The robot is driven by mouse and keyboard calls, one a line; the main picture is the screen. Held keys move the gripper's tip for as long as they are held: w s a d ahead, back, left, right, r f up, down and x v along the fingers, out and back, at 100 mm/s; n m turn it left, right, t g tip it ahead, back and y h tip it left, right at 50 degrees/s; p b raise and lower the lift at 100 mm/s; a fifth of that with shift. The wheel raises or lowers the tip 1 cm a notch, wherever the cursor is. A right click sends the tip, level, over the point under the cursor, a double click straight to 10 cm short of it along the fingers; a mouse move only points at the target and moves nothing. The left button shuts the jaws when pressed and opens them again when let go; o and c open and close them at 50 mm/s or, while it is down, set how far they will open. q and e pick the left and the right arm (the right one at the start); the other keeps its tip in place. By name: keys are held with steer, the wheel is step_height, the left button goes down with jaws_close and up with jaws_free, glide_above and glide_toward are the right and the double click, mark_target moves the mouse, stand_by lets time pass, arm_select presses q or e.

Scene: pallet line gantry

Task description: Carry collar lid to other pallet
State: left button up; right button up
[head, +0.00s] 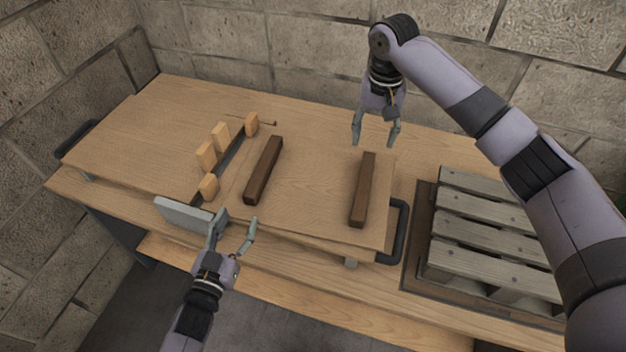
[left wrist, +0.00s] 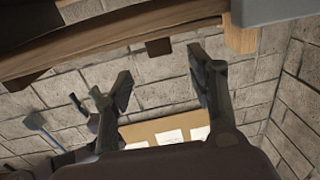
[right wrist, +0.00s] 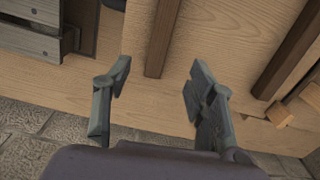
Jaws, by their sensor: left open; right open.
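The collar lid looks to be the wide light-wood panel (head: 310,215) with a black handle (head: 75,138) at its left end and another (head: 396,232) at its right end. It lies flat, slightly raised on small feet over the wooden table. My left gripper (head: 233,235) is open and empty at the panel's near edge, beside a grey plate. My right gripper (head: 375,138) is open above the panel's far right part, over the end of a dark bar; its open fingers also show in the right wrist view (right wrist: 160,78). Neither gripper touches a handle. The grey slatted pallet (head: 480,225) stands at right.
Two dark bars (head: 264,170) (head: 362,190) lie on the panel. Several small wood blocks (head: 206,156) stand around a dark strip left of them. The grey plate (head: 184,213) stands at the near edge. Stone walls close off the back and left.

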mark_target(257, 177)
arm_select(q)
steer(key=x, duration=1.3)
steer(key=shift+w+d, duration=0.1)
steer(key=shift+w, duration=0.25)
arm_select(e)
step_height(257, 177, down, 14)
steer(key=shift+s+r, duration=0.1)
arm_select(q)
jaws_close()
arm_select(e)
jaws_close()
arm_select(q)
steer(key=shift+r, duration=0.1)
arm_select(e)
steer(key=shift+r, duration=0.1)
